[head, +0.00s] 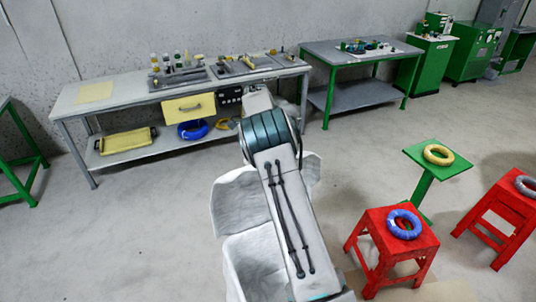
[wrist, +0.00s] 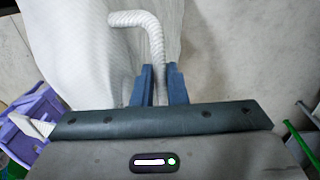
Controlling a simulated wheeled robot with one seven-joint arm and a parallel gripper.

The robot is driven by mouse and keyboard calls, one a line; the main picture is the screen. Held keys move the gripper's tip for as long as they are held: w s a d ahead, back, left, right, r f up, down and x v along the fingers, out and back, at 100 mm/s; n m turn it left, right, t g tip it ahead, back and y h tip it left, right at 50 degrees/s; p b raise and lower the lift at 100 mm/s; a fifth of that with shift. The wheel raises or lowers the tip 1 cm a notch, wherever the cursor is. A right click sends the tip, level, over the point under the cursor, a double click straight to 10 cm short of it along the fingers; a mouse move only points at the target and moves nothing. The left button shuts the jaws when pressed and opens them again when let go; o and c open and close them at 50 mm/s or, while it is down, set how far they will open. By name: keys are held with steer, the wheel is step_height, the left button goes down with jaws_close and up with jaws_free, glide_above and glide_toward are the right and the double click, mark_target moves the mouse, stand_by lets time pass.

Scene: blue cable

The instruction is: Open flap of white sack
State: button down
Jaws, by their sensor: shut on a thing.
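The white sack (head: 257,262) stands on the floor in front of me in the head view, partly hidden behind my arm. One white flap (head: 238,203) shows left of my arm, and more white fabric shows on its right. In the wrist view, white ribbed fabric (wrist: 85,50) fills the upper left. A thick white rope-like handle (wrist: 137,18) curves down from it to my gripper (wrist: 160,85). The blue fingers are shut on this handle. My gripper is hidden behind my arm in the head view.
A red stool (head: 392,245) with a blue cable coil (head: 404,224) stands to the right, near a green stand (head: 430,160). A long workbench (head: 100,103) is behind the sack. A purple container (wrist: 30,125) shows at left in the wrist view. Floor at left is clear.

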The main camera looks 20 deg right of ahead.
steer(key=shift+w+a+f, duration=0.15)
steer(key=shift+w+f, duration=0.2)
steer(key=shift+w, duration=0.25)
steer(key=c, duration=1.7)
jaws_free()
steer(key=shift+o, duration=1.2)
steer(key=shift+w+a+f, duration=0.1)
steer(key=shift+w, duration=0.15)
step_height(320, 180, up, 14)
steer(key=w, duration=0.1)
